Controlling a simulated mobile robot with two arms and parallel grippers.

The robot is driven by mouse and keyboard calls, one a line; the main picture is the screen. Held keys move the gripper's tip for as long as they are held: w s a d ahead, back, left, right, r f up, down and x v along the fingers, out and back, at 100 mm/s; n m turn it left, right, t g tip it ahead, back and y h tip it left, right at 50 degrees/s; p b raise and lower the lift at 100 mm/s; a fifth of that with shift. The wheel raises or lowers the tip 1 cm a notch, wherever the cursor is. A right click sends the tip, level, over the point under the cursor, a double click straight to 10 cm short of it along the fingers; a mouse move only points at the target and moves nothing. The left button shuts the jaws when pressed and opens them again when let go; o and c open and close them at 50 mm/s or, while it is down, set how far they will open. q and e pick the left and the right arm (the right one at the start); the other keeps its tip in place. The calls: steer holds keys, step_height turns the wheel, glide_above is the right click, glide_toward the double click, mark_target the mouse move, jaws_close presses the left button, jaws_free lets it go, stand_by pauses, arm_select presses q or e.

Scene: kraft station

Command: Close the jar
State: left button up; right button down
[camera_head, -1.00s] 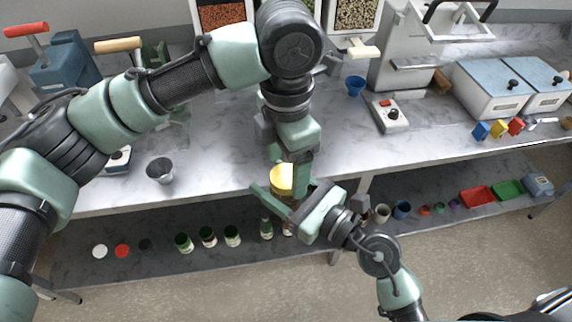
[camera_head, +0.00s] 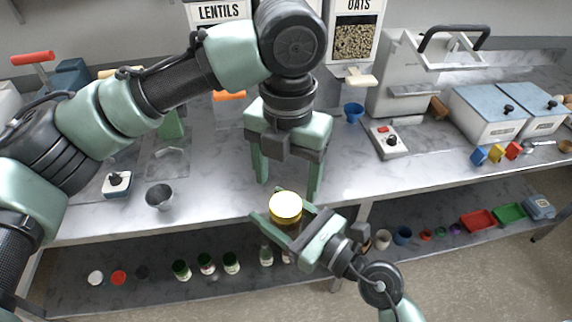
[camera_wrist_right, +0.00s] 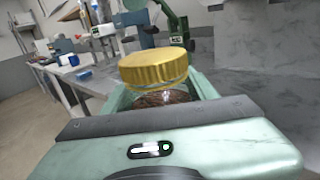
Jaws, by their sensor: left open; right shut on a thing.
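The jar (camera_head: 287,223) is held upright in front of the table's front edge. Its gold-yellow lid (camera_head: 286,204) sits on its mouth. In the right wrist view, the lid (camera_wrist_right: 154,68) covers the top of the clear jar (camera_wrist_right: 160,97), which holds something brown. A narrow clear band shows under the lid; I cannot tell if it is screwed tight. My right gripper (camera_head: 282,206) is shut on the jar, one finger on each side. My left gripper (camera_head: 289,187) is open and empty, its fingers pointing down just above and behind the lid, apart from it.
The marble table (camera_head: 215,190) is behind the jar. A metal cup (camera_head: 159,196), a blue cup (camera_head: 353,112) and a small scale-like device (camera_head: 388,140) stand on it. A lower shelf (camera_head: 330,258) holds several bottles, caps and cups. The area around the lid is clear.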

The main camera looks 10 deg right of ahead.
mark_target(286, 203)
arm_select(q)
steer(key=n, duration=0.5)
steer(key=shift+r, duration=0.2)
steer(key=n, duration=0.5)
steer(key=shift+r, duration=0.2)
steer(key=n, duration=0.7)
steer(key=shift+r+n, duration=0.3)
steer(key=n, duration=0.7)
steer(key=shift+r, duration=0.3)
steer(key=n, duration=0.5)
steer(key=shift+r, duration=0.15)
steer(key=n, duration=0.4)
steer(key=shift+r, duration=0.2)
steer(key=shift+f, duration=4.05)
